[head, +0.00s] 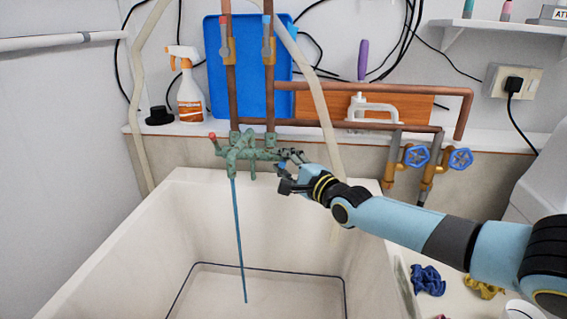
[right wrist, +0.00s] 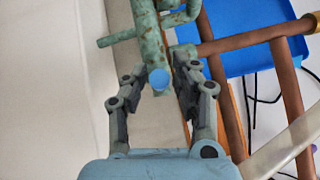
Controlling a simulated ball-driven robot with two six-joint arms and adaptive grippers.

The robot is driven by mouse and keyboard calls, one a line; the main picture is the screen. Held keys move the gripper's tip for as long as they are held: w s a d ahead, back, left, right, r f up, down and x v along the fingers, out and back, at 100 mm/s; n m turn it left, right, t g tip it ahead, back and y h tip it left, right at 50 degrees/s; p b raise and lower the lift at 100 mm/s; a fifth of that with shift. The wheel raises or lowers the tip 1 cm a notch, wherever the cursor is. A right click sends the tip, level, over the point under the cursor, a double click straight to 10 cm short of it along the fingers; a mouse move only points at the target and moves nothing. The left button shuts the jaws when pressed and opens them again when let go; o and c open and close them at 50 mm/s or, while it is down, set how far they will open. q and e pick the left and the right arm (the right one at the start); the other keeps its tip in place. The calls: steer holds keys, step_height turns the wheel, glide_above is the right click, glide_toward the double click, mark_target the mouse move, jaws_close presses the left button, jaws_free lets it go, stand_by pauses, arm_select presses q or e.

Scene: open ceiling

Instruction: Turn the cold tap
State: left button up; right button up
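The green, weathered mixer tap (head: 243,150) sits on copper pipes above the sink. A red-tipped handle (head: 213,137) is at its left. The cold handle, with a round blue end (right wrist: 160,79), is at its right, partly hidden by my right gripper in the head view. My right gripper (head: 286,171) is at this handle. In the right wrist view its fingers stand on either side of the blue end, with small gaps showing, so it looks open around the handle. A thin blue stream (head: 239,240) runs from the spout into the sink. My left gripper is out of view.
The deep white sink (head: 120,250) lies below the tap. A pale hose (head: 323,105) hangs close behind my right gripper. Blue wheel valves (head: 417,156) on copper pipes are to the right. A spray bottle (head: 187,88) and a blue tray (head: 215,85) stand on the ledge.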

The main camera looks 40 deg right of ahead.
jaws_close()
steer(key=shift+r+m+g+p, duration=0.3)
steer(key=shift+m+p, duration=0.2)
steer(key=shift+p, duration=0.4)
steer(key=shift+f, duration=0.25)
steer(key=shift+c, duration=0.2)
jaws_free()
steer(key=o, duration=0.3)
steer(key=shift+r, duration=0.15)
